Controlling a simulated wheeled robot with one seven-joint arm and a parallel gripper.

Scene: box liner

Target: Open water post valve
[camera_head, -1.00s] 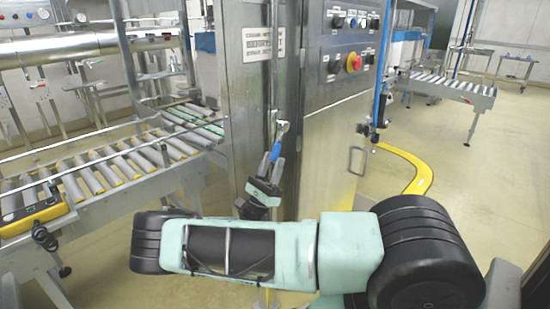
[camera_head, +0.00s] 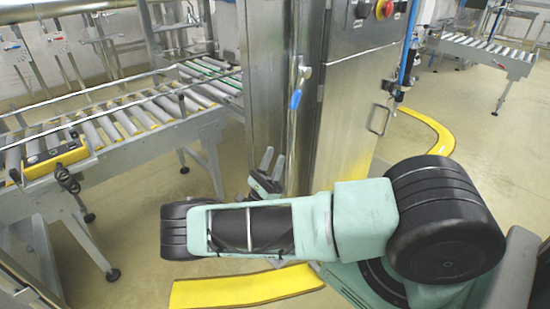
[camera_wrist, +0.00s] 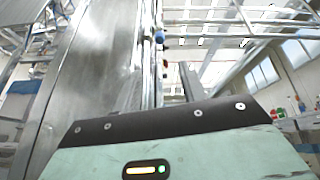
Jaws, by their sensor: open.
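The water post valve has a blue handle (camera_head: 296,99) hanging down on a thin upright metal pipe (camera_head: 290,140) at the front of the steel cabinet. A metal valve body (camera_head: 304,72) sits at its upper end. My gripper (camera_head: 272,160) is open and empty, below and a little left of the handle, apart from it in the picture. Its fingers point up. In the wrist view, a small blue part (camera_wrist: 160,37), which looks like the handle, shows beyond the gripper, near the upright pipe.
The steel cabinet (camera_head: 345,110) stands behind the pipe, with a red emergency button (camera_head: 384,8) and a door handle (camera_head: 378,120). A roller conveyor (camera_head: 120,120) is at left. A yellow floor guard (camera_head: 245,288) lies below my arm. Floor at right is open.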

